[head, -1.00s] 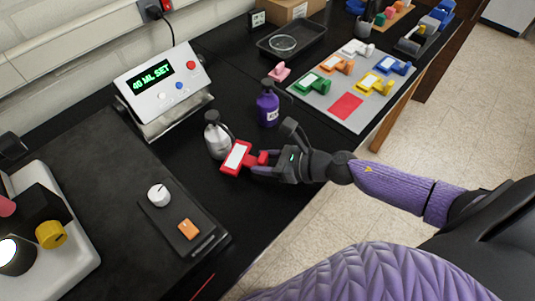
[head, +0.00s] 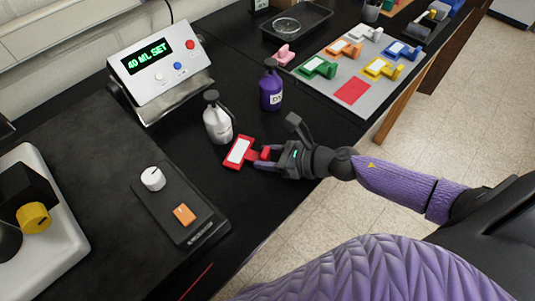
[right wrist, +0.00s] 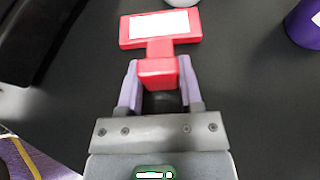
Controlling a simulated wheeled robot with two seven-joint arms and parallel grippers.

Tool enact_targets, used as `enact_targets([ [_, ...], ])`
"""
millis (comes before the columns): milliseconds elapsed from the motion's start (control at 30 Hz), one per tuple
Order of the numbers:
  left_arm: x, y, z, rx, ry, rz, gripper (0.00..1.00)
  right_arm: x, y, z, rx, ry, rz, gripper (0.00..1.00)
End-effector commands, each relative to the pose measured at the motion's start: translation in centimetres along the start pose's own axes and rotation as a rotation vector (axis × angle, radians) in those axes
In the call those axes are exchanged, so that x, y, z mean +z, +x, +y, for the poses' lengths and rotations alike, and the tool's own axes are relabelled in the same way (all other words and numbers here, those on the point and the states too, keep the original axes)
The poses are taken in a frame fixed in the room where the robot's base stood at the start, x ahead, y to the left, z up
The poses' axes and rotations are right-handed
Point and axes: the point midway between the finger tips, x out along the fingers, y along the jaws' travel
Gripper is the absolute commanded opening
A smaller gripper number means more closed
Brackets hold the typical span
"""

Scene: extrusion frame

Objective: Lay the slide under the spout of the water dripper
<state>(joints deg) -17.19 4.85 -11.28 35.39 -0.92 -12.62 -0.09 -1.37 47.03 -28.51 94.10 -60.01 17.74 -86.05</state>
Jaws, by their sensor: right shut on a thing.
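The slide is a red plate (head: 239,152) with a white face and a red grip block. My right gripper (head: 267,156) is shut on the grip block, and the white face points up. A silver bottle (head: 218,125) with a black cap and spout, apparently the water dripper, stands just behind and left of the slide. The slide lies in front of the bottle, apart from it. I cannot tell whether it touches the bench. In the right wrist view the slide (right wrist: 160,26) sticks out level beyond the fingers (right wrist: 158,80). My left gripper is not in view.
A purple bottle (head: 271,92) stands behind to the right. A control box (head: 160,70) with a green display is at the back left. A black panel with a white knob (head: 152,177) and orange switch lies left. A grey board (head: 320,88) holds several coloured slides.

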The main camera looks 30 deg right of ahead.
Motion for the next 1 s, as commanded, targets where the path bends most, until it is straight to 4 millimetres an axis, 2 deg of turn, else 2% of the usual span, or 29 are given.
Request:
enact_targets([
  [200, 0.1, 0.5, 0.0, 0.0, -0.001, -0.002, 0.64, -0.5, 0.2, 0.0, 0.0, 0.0, 0.0, 0.0],
  [233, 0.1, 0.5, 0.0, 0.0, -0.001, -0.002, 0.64, -0.5, 0.2, 0.0, 0.0, 0.0, 0.0, 0.48],
  [400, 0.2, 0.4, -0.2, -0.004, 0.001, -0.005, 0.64, -0.4, 0.2, 0.0, 0.0, 0.0, 0.0, 0.84],
  [433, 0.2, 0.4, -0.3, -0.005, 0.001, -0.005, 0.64, -0.4, 0.2, 0.0, 0.0, 0.0, 0.0, 0.87],
  [667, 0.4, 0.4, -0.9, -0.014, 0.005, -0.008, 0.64, -0.4, 0.1, 0.0, 0.0, 0.0, 0.0, 0.87],
  [767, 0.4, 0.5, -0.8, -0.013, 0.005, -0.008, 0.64, -0.5, -0.7, 0.0, -0.001, 0.001, 0.002, 0.87],
  [1000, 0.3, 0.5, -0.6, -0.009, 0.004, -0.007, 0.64, -0.6, -5.5, 0.1, 0.002, 0.003, 0.005, 0.87],
])
